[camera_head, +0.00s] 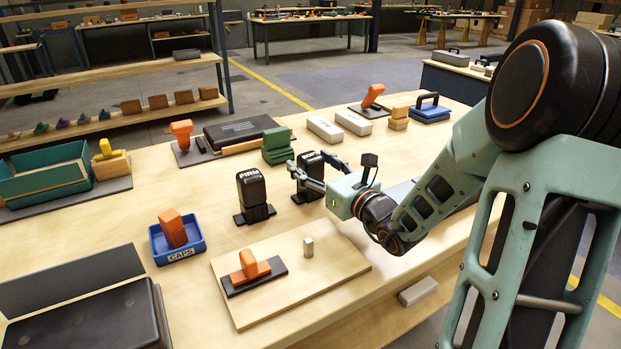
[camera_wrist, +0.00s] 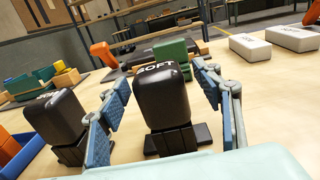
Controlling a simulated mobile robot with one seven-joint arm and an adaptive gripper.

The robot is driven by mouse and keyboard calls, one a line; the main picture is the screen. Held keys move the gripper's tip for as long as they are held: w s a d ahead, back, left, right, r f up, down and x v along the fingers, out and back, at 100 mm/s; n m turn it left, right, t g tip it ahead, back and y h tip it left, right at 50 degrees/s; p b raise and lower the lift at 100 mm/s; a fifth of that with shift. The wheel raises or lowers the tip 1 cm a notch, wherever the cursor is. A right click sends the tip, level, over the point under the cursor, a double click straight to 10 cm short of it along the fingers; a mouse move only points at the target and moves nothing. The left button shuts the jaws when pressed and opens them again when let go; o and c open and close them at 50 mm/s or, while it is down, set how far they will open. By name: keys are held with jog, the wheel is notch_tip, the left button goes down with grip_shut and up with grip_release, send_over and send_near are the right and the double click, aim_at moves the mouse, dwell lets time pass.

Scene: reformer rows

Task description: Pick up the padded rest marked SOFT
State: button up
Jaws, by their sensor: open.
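The padded rest marked SOFT (camera_wrist: 162,97) is a black rounded block upright on a black slatted foot, central in the wrist view. In the head view it (camera_head: 309,172) stands on the table, partly hidden by my gripper. My gripper (camera_head: 306,172) is open, and in the wrist view its blue-padded fingers (camera_wrist: 165,98) stand on either side of the SOFT rest. A gap shows on the left; I cannot tell whether the right pad touches. A similar black rest marked FIRM (camera_head: 253,192) stands to the left, also in the wrist view (camera_wrist: 50,122).
Green blocks (camera_head: 276,147) stand just behind the SOFT rest, with white boxes (camera_head: 353,122) farther back. A wooden board (camera_head: 330,277) with an orange-handled piece (camera_head: 249,266) and a grey peg (camera_head: 308,246) lies in front. A blue CAPS tray (camera_head: 200,246) is at left.

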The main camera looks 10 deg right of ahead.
jog(key=shift+w+a, duration=0.15)
jog(key=shift+w, duration=0.1)
jog(key=c, duration=1.4)
jog(key=shift+r, duration=0.2)
